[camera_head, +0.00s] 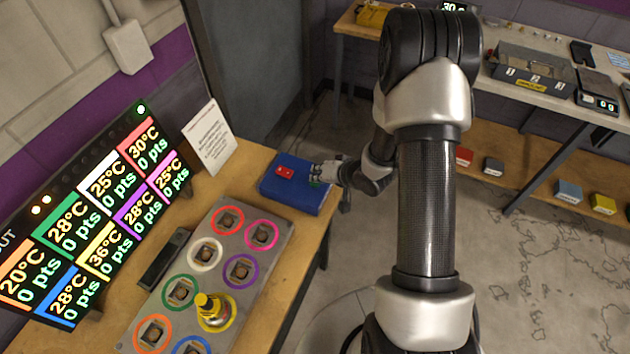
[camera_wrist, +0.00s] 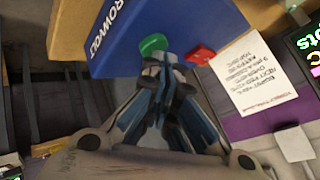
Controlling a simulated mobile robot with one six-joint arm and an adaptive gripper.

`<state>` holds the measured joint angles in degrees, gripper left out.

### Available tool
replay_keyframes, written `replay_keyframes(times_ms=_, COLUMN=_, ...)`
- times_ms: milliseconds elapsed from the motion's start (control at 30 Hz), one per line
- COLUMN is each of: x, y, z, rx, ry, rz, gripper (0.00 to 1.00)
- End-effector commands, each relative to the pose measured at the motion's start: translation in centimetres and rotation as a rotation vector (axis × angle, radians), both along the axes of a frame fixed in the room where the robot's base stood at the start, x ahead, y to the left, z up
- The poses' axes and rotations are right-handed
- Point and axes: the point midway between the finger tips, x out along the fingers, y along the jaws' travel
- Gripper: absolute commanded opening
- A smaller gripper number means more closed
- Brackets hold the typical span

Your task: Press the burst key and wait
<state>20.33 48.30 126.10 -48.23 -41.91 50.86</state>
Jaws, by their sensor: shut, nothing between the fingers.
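A blue box (camera_head: 297,200) lies on the wooden bench and also fills the top of the wrist view (camera_wrist: 130,28). It carries a red key (camera_head: 285,171), also in the wrist view (camera_wrist: 200,54), and a green key (camera_wrist: 153,44). I cannot read which is the burst key. My gripper (camera_head: 322,172) is shut and empty over the box. In the wrist view its fingertips (camera_wrist: 160,62) are at the near edge of the green key, overlapping it; whether they touch cannot be told. In the head view the gripper mostly hides the green key.
A lit board (camera_head: 95,215) shows temperatures and "0 pts" in every cell. A grey plate (camera_head: 212,265) has several coloured rings, with a brass piece (camera_head: 214,310) on the yellow one. A printed sheet (camera_head: 211,135) stands behind the box. A far bench (camera_head: 510,75) holds equipment.

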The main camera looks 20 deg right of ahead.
Motion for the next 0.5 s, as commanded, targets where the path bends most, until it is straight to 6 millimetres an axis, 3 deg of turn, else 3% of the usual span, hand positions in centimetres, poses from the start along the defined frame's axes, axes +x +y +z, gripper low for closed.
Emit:
replay_keyframes(times_ms=167, x=-0.01, y=0.0, z=1.18, rx=0.0, ry=0.0, rz=0.0, gripper=0.0)
replay_keyframes(times_ms=500, x=0.0, y=0.0, z=1.16, rx=0.0, ry=0.0, rz=0.0, gripper=0.0)
